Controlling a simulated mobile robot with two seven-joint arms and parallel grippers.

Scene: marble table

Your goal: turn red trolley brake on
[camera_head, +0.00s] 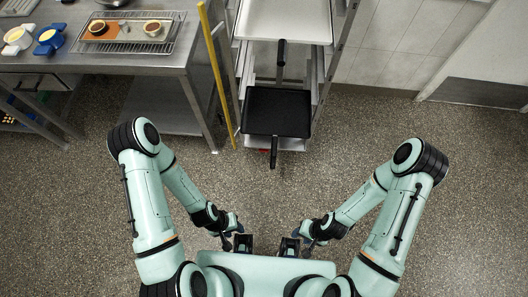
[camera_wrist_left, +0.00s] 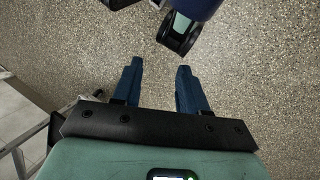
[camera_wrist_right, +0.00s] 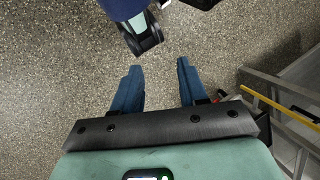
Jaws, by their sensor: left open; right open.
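The metal trolley (camera_head: 323,75) stands at the top centre of the head view, with shelves and upright posts. A small red part (camera_head: 264,151) shows low at its front edge, partly hidden under a black pan; it looks like the brake, but its position cannot be told. My left gripper (camera_head: 243,243) is open and empty close to my body, well short of the trolley; its blue fingers (camera_wrist_left: 160,68) show over bare floor. My right gripper (camera_head: 289,246) is also open and empty beside it, with its fingers (camera_wrist_right: 159,68) over the floor.
A white tray (camera_head: 285,20) lies on top. A yellow pole (camera_head: 216,75) stands between the trolley and a steel table (camera_head: 150,62) at left. The speckled floor (camera_head: 265,195) before me is clear.

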